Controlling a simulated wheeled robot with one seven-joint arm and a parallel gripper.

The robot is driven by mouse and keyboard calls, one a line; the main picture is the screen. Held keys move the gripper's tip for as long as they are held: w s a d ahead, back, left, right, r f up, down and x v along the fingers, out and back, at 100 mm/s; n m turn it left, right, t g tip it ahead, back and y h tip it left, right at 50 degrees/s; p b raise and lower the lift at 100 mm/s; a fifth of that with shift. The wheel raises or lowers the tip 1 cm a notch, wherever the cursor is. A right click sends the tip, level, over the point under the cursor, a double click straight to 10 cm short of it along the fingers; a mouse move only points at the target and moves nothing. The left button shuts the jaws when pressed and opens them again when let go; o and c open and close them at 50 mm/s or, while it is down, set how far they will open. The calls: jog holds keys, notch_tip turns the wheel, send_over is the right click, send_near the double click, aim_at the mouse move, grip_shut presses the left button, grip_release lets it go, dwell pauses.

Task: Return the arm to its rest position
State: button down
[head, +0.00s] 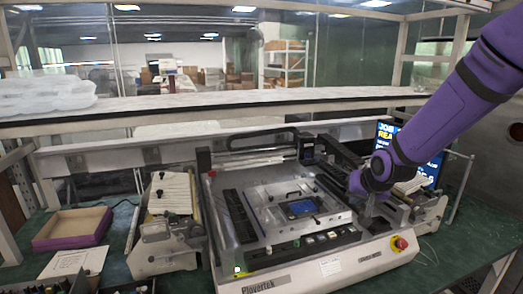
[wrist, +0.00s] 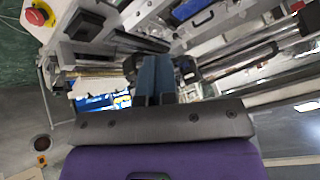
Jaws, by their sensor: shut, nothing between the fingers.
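My purple arm reaches in from the upper right in the head view. My gripper (head: 367,211) is at the right side of the grey and white machine (head: 262,262), pointing down over its right-hand part. In the wrist view the gripper (wrist: 155,72) shows as two fingers side by side, shut with nothing held. The machine carries a flat plate with a small blue piece (head: 302,207) in its middle. Whether the fingertips touch the machine cannot be told.
A red button (head: 400,243) sits on the machine's front right corner; it also shows in the wrist view (wrist: 38,14). A lit screen (head: 386,134) stands behind my arm. A shelf (head: 200,104) crosses behind. A purple-sided tray (head: 72,229) lies at left on the green table.

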jog(key=s+d+r+n+g+h, duration=0.1)
jog(key=s+d+r+h, duration=0.15)
jog(key=s+r, duration=1.15)
jog(key=s+d+r+n+g, duration=0.1)
jog(key=s+r, duration=0.2)
jog(key=s, duration=1.4)
jog(key=shift+s+d+r+y, duration=0.2)
jog(key=shift+d+y, duration=0.1)
jog(key=shift+y, duration=0.15)
